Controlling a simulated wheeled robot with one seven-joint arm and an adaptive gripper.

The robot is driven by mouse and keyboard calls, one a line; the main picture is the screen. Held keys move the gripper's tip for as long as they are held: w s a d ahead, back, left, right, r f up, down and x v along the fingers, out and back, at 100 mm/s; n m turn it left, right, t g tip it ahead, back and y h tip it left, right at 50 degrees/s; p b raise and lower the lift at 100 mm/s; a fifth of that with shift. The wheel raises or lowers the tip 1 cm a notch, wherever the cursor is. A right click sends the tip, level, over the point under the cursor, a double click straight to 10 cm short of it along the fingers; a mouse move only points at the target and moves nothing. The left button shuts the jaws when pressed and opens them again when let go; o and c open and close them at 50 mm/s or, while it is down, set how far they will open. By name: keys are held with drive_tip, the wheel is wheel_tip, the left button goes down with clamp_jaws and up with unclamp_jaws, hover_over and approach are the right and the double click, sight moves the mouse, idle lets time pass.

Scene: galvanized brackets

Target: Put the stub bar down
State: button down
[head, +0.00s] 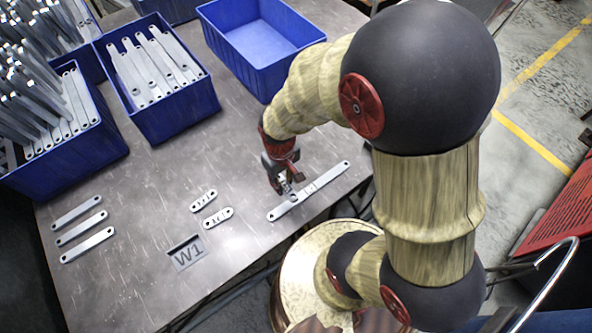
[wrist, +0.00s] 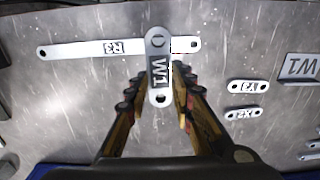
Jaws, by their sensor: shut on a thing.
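The stub bar (wrist: 158,65) is a short grey bar marked W1, with a hole at each end. My gripper (wrist: 158,90) is shut on it, one finger on each side. In the wrist view the stub bar crosses in front of a long pale bar marked R3 (wrist: 75,50), hiding part of it. I cannot tell whether the two touch. In the head view my gripper (head: 284,184) is over the long bar (head: 329,178), near the table's right side, and the stub bar is mostly hidden. A W1 label (head: 187,253) lies on the table's front part; it also shows in the wrist view (wrist: 300,67).
Two short bars (head: 204,201) (head: 218,218), marked Y3 and X2, lie left of my gripper. Three plain bars (head: 82,225) lie at the table's left. Blue bins full of bars (head: 165,125) and an empty blue bin (head: 262,90) stand behind. The table's middle is clear.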

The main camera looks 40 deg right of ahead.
drive_tip(key=w+d+f+b, duration=0.1)
drive_tip(key=w+d+f, duration=0.1)
drive_tip(key=d, duration=0.1)
drive_tip(key=w+d+f+b, duration=0.2)
drive_tip(key=f, duration=0.1)
drive_tip(key=w+d+f+b, duration=0.1)
drive_tip(key=w+d+f, duration=0.2)
drive_tip(key=shift+d+f, duration=0.2)
drive_tip(key=shift+d, duration=0.15)
drive_tip(key=shift+w+d+f+b, duration=0.15)
drive_tip(key=shift+f+b, duration=0.1)
drive_tip(key=shift+b, duration=0.15)
drive_tip(key=shift+w+d+f+b, duration=0.15)
drive_tip(key=shift+f+b, duration=0.45)
drive_tip(key=shift+f, duration=1.05)
drive_tip(key=c, duration=1.5)
unclamp_jaws()
drive_tip(key=shift+f, duration=0.15)
drive_tip(key=shift+c, duration=0.2)
